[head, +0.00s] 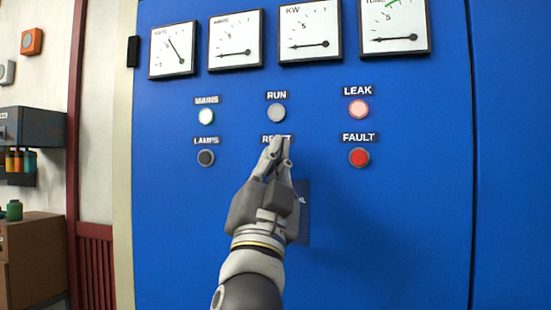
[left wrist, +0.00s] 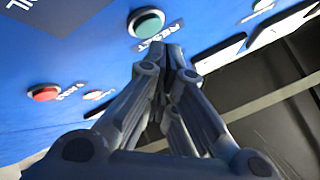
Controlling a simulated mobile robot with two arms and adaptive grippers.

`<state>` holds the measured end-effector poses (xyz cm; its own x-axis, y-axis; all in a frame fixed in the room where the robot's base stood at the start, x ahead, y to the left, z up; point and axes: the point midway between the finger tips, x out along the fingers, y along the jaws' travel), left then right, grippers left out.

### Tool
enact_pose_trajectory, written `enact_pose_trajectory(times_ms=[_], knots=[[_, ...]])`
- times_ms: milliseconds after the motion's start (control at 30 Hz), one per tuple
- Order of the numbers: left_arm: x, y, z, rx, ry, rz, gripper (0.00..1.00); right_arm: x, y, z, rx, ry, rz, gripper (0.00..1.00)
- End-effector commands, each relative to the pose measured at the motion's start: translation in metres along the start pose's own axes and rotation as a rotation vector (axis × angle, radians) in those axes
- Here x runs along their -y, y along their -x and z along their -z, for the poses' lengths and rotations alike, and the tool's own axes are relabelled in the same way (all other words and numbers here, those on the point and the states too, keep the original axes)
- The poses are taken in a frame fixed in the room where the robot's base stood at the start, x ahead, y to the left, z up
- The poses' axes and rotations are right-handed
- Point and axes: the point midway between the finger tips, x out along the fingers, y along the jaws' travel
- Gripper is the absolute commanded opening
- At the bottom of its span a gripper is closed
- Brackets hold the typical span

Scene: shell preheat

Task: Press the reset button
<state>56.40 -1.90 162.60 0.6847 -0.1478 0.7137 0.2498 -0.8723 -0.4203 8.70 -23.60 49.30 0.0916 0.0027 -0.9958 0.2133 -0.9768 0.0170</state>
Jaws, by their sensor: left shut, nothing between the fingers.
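The blue panel (head: 400,230) carries a RESET label (head: 268,139), partly covered by my left gripper (head: 278,150) in the head view. The button under that label is hidden there behind my fingers. In the left wrist view the green reset button (left wrist: 146,22) shows whole beside its RESET label (left wrist: 160,33). My left gripper is shut and empty. Its fingertips (left wrist: 170,52) appear close to the label and below the button in that picture. I cannot tell whether they touch the panel. My right gripper is in neither view.
Around it are the grey LAMPS button (head: 206,158), red FAULT button (head: 359,157), lit LEAK lamp (head: 359,108), grey RUN lamp (head: 277,112) and pale MAINS lamp (head: 206,116). Several gauges line the top. A cabinet (head: 35,255) stands at the left.

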Motion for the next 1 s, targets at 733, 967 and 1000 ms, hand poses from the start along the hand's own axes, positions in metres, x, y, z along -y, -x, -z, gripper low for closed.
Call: enact_pose_trajectory(times_ms=[733, 967, 1000], knots=[[-0.0041, -0.0063, -0.0041, 0.0, 0.0, 0.0, 0.0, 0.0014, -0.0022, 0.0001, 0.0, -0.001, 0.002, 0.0], [-0.0052, -0.008, -0.0053, -0.001, 0.0, 0.001, 0.0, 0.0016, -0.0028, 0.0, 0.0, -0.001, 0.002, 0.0], [-0.0055, -0.0083, -0.0056, -0.001, 0.0, 0.001, 0.0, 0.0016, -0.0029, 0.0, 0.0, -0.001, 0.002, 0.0]])
